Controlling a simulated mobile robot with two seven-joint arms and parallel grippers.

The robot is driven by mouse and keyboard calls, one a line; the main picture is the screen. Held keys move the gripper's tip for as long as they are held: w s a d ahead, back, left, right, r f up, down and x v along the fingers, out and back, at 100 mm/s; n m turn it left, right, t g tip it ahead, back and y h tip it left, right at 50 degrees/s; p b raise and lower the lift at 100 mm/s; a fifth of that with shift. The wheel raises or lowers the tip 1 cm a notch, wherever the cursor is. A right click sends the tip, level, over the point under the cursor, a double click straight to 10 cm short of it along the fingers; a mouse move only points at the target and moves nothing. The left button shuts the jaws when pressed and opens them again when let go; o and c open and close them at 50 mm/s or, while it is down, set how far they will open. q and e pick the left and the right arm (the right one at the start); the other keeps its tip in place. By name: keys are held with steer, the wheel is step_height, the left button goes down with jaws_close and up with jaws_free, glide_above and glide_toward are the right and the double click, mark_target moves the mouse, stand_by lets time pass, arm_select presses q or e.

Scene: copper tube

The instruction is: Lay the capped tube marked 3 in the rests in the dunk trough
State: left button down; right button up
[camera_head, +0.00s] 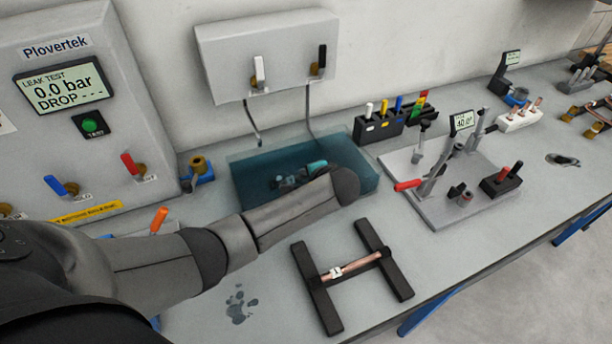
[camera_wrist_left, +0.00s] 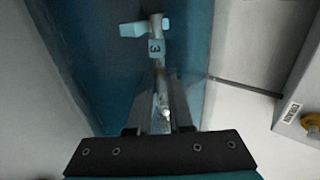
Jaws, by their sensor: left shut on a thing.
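The dunk trough (camera_head: 362,178) is a blue tank of water behind my left forearm; its blue wall also shows in the left wrist view (camera_wrist_left: 95,60). My left gripper (camera_head: 292,181) is low in the trough and partly hidden by my arm. In the left wrist view its fingers (camera_wrist_left: 160,104) are shut on the tube marked 3 (camera_wrist_left: 155,66). The tube carries a tag with a 3, and a light-blue fitting sits at its far end. In the head view only a light-blue end (camera_head: 317,165) shows. I cannot tell whether the tube touches the rests, which are hidden. My right gripper is out of view.
A copper tube tagged 1 (camera_head: 352,267) lies across a black stand (camera_head: 318,290) in front of the trough. The leak tester (camera_head: 75,110) stands at left. A grey fixture plate (camera_head: 450,205) with a red-handled lever and a black marker block (camera_head: 378,126) are at right.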

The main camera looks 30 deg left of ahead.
arm_select(q)
steer(key=shift+s+a+f, duration=0.1)
steer(key=shift+s+f, duration=0.25)
steer(key=shift+f, duration=0.3)
steer(key=c, duration=0.7)
jaws_free()
steer(key=shift+c, duration=0.2)
steer(key=shift+s+d+r, duration=0.1)
steer(key=shift+d+r, duration=0.25)
steer(key=shift+d, duration=0.05)
steer(key=p+v, duration=0.2)
steer(key=v, duration=1.2)
steer(key=shift+d+r+p, duration=0.2)
steer(key=shift+r+p, duration=0.2)
steer(key=shift+r, duration=0.15)
